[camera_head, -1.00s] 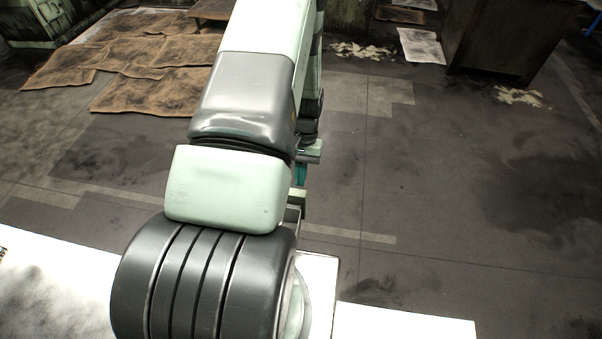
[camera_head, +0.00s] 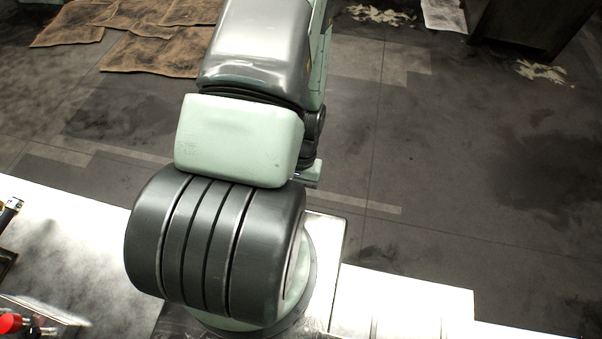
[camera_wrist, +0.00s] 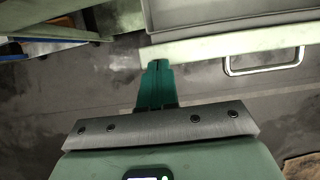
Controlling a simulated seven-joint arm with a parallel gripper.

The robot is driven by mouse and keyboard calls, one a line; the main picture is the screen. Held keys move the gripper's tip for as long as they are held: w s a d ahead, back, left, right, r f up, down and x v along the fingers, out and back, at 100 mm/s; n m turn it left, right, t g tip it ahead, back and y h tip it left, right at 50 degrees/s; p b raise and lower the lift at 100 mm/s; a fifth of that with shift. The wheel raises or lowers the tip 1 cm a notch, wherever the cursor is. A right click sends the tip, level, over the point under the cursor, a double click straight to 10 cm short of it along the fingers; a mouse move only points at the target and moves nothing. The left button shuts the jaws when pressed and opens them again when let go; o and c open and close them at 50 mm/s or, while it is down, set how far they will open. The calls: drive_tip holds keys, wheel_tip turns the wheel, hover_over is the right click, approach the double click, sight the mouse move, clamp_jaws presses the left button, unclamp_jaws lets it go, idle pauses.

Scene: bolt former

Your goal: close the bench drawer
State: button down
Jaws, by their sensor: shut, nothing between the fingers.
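The bench drawer shows in the wrist view as a grey tray with a pale front (camera_wrist: 215,45). The tray's inside is visible above the front, so the drawer is open at least partly. A metal bar handle (camera_wrist: 264,70) sticks out from the front, right of centre. My gripper (camera_wrist: 158,64) is shut and empty, its teal fingers together. The fingertips are close to the lower left part of the drawer front, left of the handle; I cannot tell whether they touch it. In the head view my arm hides the gripper, and I cannot make out the drawer.
The pale bench top (camera_head: 80,240) runs along the bottom of the head view. A red-tipped item (camera_head: 12,323) and dark tools lie at its left end. Beyond the bench is open dark floor (camera_head: 400,150), with brown mats (camera_head: 150,52) and a dark cabinet (camera_head: 535,25) farther off.

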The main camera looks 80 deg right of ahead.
drive_tip(key=shift+a, duration=1.3)
drive_tip(key=d+r, duration=0.8)
drive_tip(key=r, duration=0.1)
drive_tip(key=w+d+f+h, duration=0.1)
drive_tip(key=w+d+f, duration=0.3)
drive_tip(key=w+d, duration=0.95)
drive_tip(key=w+a+f, duration=0.1)
drive_tip(key=a+f, duration=0.7)
drive_tip(key=f, duration=0.2)
drive_tip(key=shift+a+f, duration=0.2)
drive_tip(key=shift+a, duration=0.1)
